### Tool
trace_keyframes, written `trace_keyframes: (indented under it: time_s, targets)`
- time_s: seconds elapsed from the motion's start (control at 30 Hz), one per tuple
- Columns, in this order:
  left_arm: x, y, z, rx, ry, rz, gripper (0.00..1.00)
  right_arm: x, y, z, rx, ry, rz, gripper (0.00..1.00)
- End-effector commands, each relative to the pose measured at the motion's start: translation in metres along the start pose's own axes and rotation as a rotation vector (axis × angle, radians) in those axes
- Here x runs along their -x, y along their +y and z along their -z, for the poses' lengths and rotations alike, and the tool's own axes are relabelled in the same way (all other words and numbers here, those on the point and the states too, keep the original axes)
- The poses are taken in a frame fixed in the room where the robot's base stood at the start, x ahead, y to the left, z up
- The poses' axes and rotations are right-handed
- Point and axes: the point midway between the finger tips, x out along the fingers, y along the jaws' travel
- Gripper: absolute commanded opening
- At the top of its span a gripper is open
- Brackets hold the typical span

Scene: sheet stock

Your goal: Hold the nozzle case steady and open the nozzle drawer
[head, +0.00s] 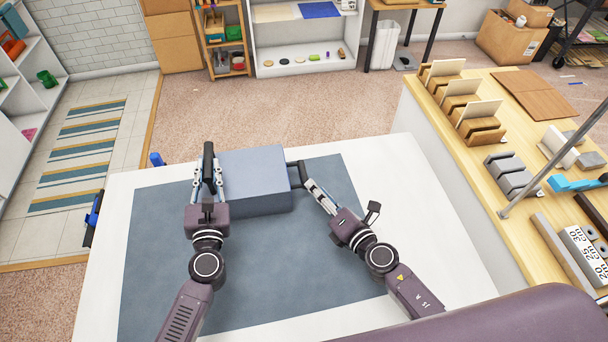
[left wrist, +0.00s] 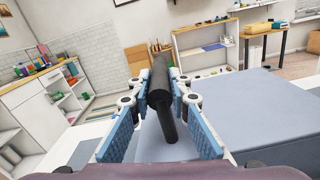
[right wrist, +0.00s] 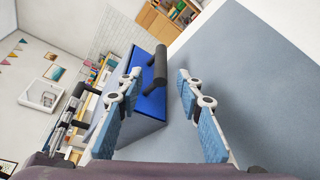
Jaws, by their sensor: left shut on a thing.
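The nozzle case (head: 253,178) is a grey-blue box on the dark mat. It also shows in the left wrist view (left wrist: 240,115). A black handle (head: 208,150) stands at its left side, and my left gripper (head: 208,172) is shut on it; the dark bar (left wrist: 163,95) lies between the blue pads. A second black handle (head: 295,174) is on the right side, on a bright blue face (right wrist: 152,104) seen in the right wrist view. My right gripper (right wrist: 160,80) is open, its fingertips close to this handle (right wrist: 157,70). I cannot tell whether they touch it. No drawer gap is visible.
The blue-grey mat (head: 160,285) lies on a white table (head: 420,190), clear in front of and right of the case. A wooden counter (head: 500,120) with card holders and tools stands at the right. A small blue item (head: 157,159) is behind the table's left edge.

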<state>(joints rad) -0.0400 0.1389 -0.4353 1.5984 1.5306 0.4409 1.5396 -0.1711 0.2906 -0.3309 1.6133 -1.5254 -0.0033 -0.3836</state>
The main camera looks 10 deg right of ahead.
Motion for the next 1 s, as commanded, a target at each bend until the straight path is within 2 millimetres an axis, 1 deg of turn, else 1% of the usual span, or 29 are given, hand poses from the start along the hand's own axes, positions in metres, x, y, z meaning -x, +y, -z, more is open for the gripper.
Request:
trace_keyframes:
  time_s: [0.03,0.1,0.3,0.4,0.6,0.87,0.9,1.0]
  targets:
    - [0.003,-0.002,0.009,-0.001,0.016,0.006,0.0,-0.014,0.001,-0.001,-0.006,-0.006,-0.001,0.34]
    - [0.003,-0.002,0.009,-0.001,0.016,0.006,0.0,-0.029,0.002,0.0,-0.009,-0.003,0.0,0.34]
    - [0.003,-0.002,0.009,-0.001,0.016,0.006,0.0,-0.061,0.0,0.0,-0.008,-0.004,0.003,0.34]
    - [0.003,-0.002,0.009,-0.001,0.016,0.006,0.0,-0.072,-0.001,-0.001,-0.006,-0.004,0.003,0.34]
    - [0.003,-0.002,0.009,-0.001,0.016,0.005,0.0,-0.082,-0.001,0.001,-0.006,-0.001,0.002,0.34]
    - [0.003,-0.002,0.009,-0.001,0.016,0.005,0.0,-0.083,-0.001,0.0,-0.004,-0.001,0.002,0.34]
    - [0.003,-0.002,0.009,-0.001,0.016,0.005,0.0,-0.083,-0.001,0.001,-0.004,-0.001,0.002,0.32]
    - [0.003,-0.002,0.009,-0.001,0.016,0.005,0.0,-0.083,-0.001,0.001,-0.004,-0.001,0.002,0.2]
